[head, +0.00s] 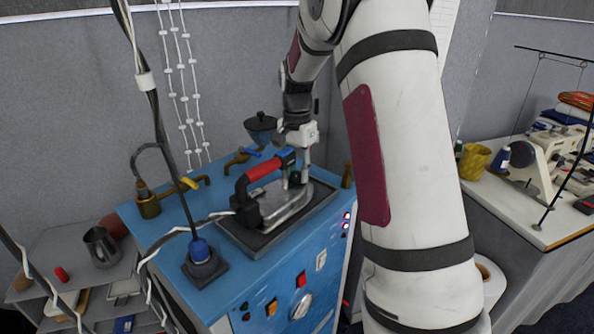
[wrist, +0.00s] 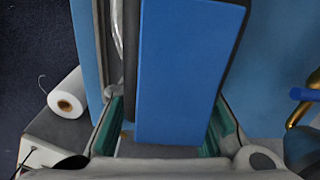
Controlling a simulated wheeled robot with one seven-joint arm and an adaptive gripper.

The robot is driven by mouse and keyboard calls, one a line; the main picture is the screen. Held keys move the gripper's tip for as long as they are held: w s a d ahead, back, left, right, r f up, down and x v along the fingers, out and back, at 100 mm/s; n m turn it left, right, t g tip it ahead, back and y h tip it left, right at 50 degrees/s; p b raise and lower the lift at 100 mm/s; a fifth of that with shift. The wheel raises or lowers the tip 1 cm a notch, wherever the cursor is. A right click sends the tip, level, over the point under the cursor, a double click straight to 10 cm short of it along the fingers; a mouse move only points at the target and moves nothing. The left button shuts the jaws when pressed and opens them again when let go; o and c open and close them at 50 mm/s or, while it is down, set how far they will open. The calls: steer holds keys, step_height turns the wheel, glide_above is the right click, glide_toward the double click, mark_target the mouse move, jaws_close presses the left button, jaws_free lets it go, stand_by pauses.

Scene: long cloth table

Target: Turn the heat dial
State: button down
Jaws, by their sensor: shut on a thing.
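The iron (head: 280,208) stands flat on a dark rest plate on top of the blue steam station (head: 175,225). It has a red grip and a blue block (head: 286,157) at the handle's front end. My gripper (head: 297,180) points down at this front end. In the wrist view the blue block (wrist: 185,70) fills the space between my two green-padded fingers, which appear shut on it. A pale round dial (head: 301,306) sits on the station's front panel, apart from my gripper. Any dial on the iron itself is hidden.
Brass taps (head: 148,205) and a cable post on a blue-capped base (head: 200,258) stand on the station. A shelf with a metal jug (head: 101,246) is at left. A sewing table (head: 510,215) is at right. A white roll (wrist: 68,104) lies beyond the station's edge.

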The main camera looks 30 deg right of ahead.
mark_target(297, 174)
steer(key=c, duration=1.2)
jaws_free()
steer(key=shift+r, duration=0.1)
step_height(297, 174, up, 12)
steer(key=shift+f, duration=0.1)
